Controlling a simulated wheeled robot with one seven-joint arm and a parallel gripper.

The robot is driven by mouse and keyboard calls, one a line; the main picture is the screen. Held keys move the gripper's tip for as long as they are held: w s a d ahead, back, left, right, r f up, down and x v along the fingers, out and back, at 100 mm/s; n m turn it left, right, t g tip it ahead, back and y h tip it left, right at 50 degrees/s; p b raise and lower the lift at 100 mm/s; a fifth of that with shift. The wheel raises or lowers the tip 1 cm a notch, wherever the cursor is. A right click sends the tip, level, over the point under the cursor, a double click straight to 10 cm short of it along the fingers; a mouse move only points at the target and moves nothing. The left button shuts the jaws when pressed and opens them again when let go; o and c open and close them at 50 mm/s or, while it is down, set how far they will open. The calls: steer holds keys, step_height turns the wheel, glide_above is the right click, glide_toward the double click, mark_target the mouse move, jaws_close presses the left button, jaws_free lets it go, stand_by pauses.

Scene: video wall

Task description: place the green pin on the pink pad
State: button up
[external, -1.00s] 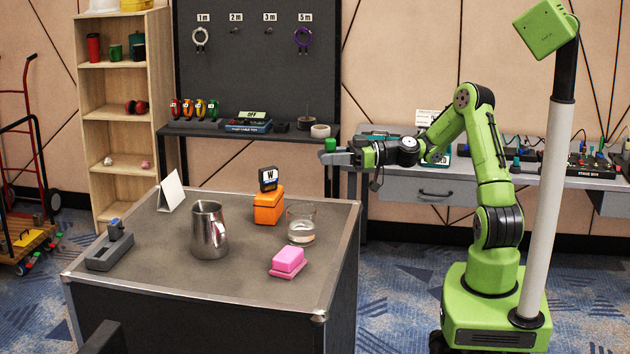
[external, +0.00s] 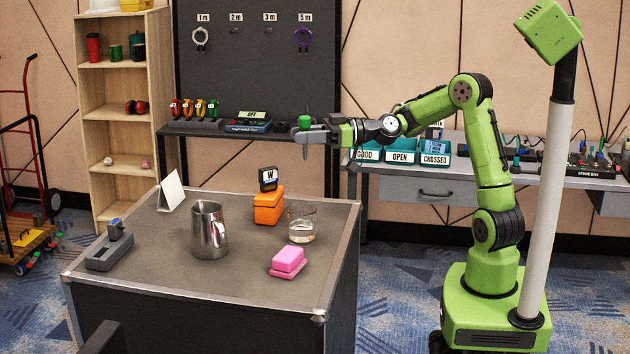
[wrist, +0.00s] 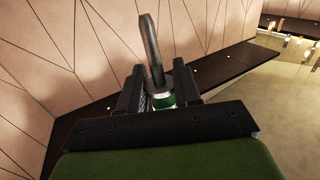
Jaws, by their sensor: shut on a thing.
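The green pin (external: 305,123) has a green head and a thin grey shaft, which hangs down below my gripper (external: 308,136). My gripper is shut on it and holds it in the air, above and beyond the table's far right corner. In the wrist view, the pin's grey shaft (wrist: 151,48) and green band (wrist: 163,101) show between the dark fingers (wrist: 159,92). The pink pad (external: 289,259) is a small stepped block near the table's front right, below my gripper and well apart from it.
On the dark table (external: 155,268) stand a metal jug (external: 207,230), an orange block (external: 268,208) with a "W" tag, a glass (external: 302,225), a white folded card (external: 171,191) and a grey holder (external: 110,252). The jug, orange block and glass stand near the pad. Labelled teal bins (external: 402,158) sit behind my arm.

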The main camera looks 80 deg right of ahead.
steer(key=w+a+n+y, duration=0.1)
steer(key=a, duration=1.1)
steer(key=g+b, duration=0.1)
steer(key=b, duration=0.3)
glide_above(288, 253)
steer(key=shift+y, duration=0.4)
step_height(288, 253, down, 13)
steer(key=shift+f, duration=0.1)
steer(key=shift+f+n, duration=0.3)
steer(key=shift+f, duration=0.15)
steer(key=o, duration=1.1)
